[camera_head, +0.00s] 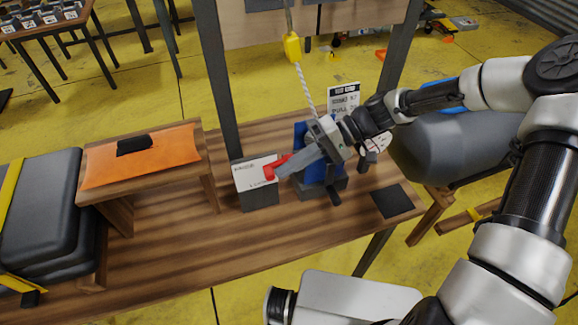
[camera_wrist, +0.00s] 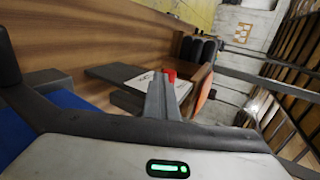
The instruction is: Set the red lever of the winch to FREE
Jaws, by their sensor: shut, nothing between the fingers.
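The blue winch (camera_head: 313,168) stands on the wooden bench, partly hidden behind my gripper. The red lever (camera_head: 270,172) shows at the tips of my fingers, in front of a white label plate (camera_head: 250,178) whose small print I cannot read. My gripper (camera_head: 281,171) is shut and points left and down, its fingertips at or very near the red lever. In the wrist view the shut fingers (camera_wrist: 166,85) reach toward the red lever (camera_wrist: 170,75), with the white plate (camera_wrist: 140,80) behind. I cannot tell whether they touch it. The lever's marked position is not legible.
A rope with a yellow piece (camera_head: 292,46) hangs down to the winch. A small stand with an orange top (camera_head: 110,172) and dark folded bundles (camera_head: 45,205) are to the left. A grey cylinder (camera_head: 445,145) lies at the right. The bench's front middle (camera_head: 190,255) is clear.

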